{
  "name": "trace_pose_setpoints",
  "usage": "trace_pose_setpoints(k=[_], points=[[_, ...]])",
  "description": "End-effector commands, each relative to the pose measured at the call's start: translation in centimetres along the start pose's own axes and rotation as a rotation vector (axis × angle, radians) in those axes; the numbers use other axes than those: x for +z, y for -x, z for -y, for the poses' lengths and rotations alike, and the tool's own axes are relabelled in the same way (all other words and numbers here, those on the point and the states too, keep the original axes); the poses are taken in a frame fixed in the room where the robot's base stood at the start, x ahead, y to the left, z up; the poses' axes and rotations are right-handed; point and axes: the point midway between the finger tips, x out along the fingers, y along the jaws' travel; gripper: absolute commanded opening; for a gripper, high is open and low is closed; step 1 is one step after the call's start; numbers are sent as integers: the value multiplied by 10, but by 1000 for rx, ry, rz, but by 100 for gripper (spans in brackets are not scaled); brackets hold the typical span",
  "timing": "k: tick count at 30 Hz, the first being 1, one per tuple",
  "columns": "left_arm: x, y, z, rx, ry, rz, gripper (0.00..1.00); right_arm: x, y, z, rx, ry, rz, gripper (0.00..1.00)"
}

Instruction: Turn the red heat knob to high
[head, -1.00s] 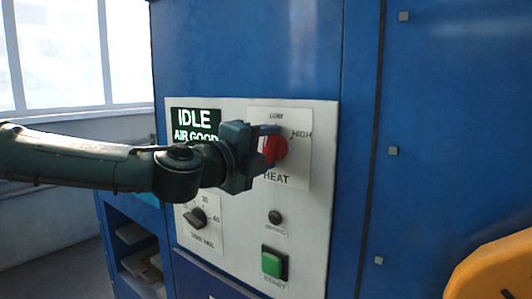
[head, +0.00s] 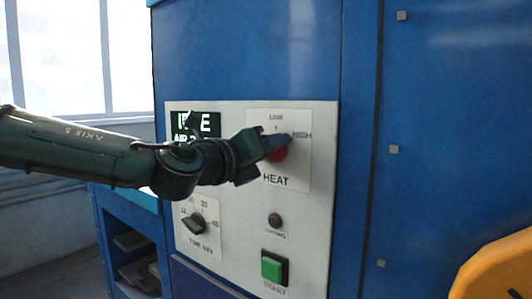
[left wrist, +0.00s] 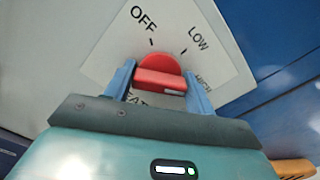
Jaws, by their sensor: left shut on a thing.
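The red heat knob (head: 279,154) is on the white HEAT plate (head: 297,176) of the control panel. In the head view my left gripper (head: 277,143) is at the knob, partly covering it, with a finger reaching toward the HIGH label. In the left wrist view the red knob (left wrist: 158,68) sits between the two blue fingers of my left gripper (left wrist: 160,86), which is shut on its raised bar. A pale mark shows at the bar's right end, on the side of the HIGH label (left wrist: 203,83). OFF and LOW are readable above. My right gripper is not in view.
Below on the panel are a black timer knob (head: 194,222), a small black button (head: 275,219) and a green START button (head: 272,267). A display (head: 195,124) is partly hidden by my arm. A yellow object (head: 497,270) is at the lower right.

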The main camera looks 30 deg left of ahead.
Motion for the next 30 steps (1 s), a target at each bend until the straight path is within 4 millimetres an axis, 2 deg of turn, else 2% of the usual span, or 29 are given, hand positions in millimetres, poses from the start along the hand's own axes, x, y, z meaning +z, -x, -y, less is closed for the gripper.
trace_pose_setpoints(k=[7, 21, 22, 30], points=[[0, 0, 0, 0, -62, 0, 32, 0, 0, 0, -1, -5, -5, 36], [0, 0, 0, 0, -75, 0, 32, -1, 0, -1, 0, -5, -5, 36], [0, 0, 0, 0, -75, 0, 57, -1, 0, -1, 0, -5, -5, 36], [0, 0, 0, 0, -72, 0, 76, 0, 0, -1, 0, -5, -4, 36]])
